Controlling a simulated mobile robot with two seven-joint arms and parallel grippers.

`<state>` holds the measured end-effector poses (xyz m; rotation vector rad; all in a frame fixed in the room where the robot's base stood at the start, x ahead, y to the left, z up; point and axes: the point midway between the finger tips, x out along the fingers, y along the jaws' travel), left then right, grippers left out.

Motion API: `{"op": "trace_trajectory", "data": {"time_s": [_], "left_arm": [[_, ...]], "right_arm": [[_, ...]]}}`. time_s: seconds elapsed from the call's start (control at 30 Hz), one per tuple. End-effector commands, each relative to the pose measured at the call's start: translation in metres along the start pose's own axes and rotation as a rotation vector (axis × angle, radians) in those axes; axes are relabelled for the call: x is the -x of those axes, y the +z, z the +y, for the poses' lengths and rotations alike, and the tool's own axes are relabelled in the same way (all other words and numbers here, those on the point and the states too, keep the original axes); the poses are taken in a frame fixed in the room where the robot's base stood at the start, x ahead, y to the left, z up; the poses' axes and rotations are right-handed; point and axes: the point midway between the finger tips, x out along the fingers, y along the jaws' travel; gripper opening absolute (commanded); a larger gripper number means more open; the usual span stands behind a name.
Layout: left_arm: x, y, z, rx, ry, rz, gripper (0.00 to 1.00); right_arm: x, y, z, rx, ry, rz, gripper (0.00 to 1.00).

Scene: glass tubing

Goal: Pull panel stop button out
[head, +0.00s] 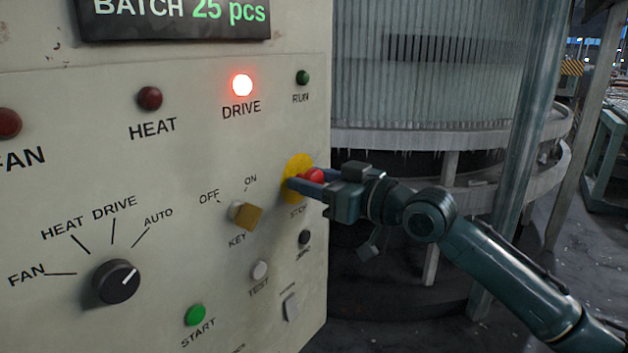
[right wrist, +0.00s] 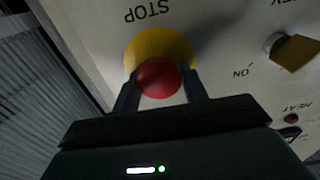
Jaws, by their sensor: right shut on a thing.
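The red stop button (head: 313,175) sits on a yellow disc (head: 297,162) near the right edge of the cream control panel (head: 200,140). The button also shows in the right wrist view (right wrist: 159,77), in front of its yellow disc (right wrist: 140,44) and below the word STOP. My right gripper (head: 306,179) reaches in from the right with one finger on each side of the button. It is shut on the button. The fingers also show in the right wrist view (right wrist: 158,92). My left gripper is in neither view.
A key switch (head: 245,215) sticks out left of the stop button. A dark rotary knob (head: 116,281), a green START button (head: 195,315) and a TEST button (head: 260,270) are lower. The DRIVE lamp (head: 242,85) glows red. A large ribbed drum (head: 430,70) stands behind.

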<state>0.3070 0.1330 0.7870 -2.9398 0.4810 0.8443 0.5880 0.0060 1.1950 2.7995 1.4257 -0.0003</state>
Motion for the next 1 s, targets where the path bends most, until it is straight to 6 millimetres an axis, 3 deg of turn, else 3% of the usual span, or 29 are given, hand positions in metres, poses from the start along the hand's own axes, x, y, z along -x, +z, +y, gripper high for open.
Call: {"op": "trace_trajectory", "data": {"time_s": [0.57, 0.6, 0.83, 1.0], "left_arm": [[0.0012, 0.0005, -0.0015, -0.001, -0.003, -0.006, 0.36], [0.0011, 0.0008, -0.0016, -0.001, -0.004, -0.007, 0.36], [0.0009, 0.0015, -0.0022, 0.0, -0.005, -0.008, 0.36], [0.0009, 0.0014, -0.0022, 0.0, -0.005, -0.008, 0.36]], "right_arm": [[0.0085, 0.0008, 0.0, 0.0, 0.0, -0.002, 0.02], [0.0085, 0.0009, 0.0, 0.0, 0.0, -0.002, 0.44], [0.0082, 0.0006, 0.0001, 0.0, 0.0, -0.001, 0.63], [0.008, 0.0002, 0.0, 0.0, 0.0, 0.0, 0.64]]}}
